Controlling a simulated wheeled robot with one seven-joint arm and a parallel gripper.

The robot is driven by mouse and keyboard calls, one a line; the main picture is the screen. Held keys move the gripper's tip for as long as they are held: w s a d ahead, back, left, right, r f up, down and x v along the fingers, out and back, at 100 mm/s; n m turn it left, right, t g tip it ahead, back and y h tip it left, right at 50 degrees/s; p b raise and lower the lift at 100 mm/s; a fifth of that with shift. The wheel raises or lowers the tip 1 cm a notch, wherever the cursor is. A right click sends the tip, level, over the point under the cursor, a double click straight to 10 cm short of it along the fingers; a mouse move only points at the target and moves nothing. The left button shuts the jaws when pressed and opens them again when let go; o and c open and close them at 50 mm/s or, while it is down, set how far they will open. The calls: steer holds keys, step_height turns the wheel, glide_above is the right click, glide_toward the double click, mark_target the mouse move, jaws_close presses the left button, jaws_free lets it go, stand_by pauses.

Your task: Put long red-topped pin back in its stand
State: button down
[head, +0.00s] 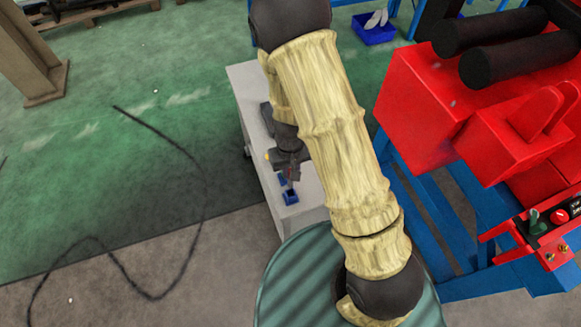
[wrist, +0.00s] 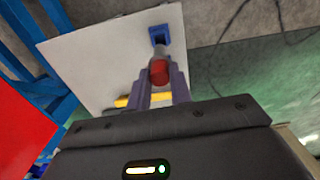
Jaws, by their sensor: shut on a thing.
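My gripper (wrist: 160,84) is shut on the long red-topped pin, whose red top (wrist: 158,72) shows between the fingers in the wrist view. The pin's grey shaft runs from the red top toward the blue stand (wrist: 158,33) near the far edge of the white table. From this angle I cannot tell whether the pin's lower end is in the stand or above it. In the head view, my gripper (head: 289,168) points down just above the blue stand (head: 290,197), and the pin is too small to make out clearly.
The white table (head: 250,85) has much bare top. A yellow object (wrist: 124,101) lies on it beside the gripper. A red machine (head: 430,110) on a blue frame stands to the right in the head view. A blue bin (head: 374,34) is behind. Open green floor (head: 90,180) lies left.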

mark_target(291, 182)
steer(key=shift+f+b, duration=1.3)
steer(key=shift+f, duration=0.5)
steer(key=shift+f, duration=0.15)
steer(key=shift+f+b, duration=2.1)
steer(key=shift+f, duration=0.2)
steer(key=c, duration=1.2)
jaws_free()
steer(key=shift+r, duration=0.1)
steer(key=shift+r+p, duration=2.3)
steer(key=shift+r, duration=0.15)
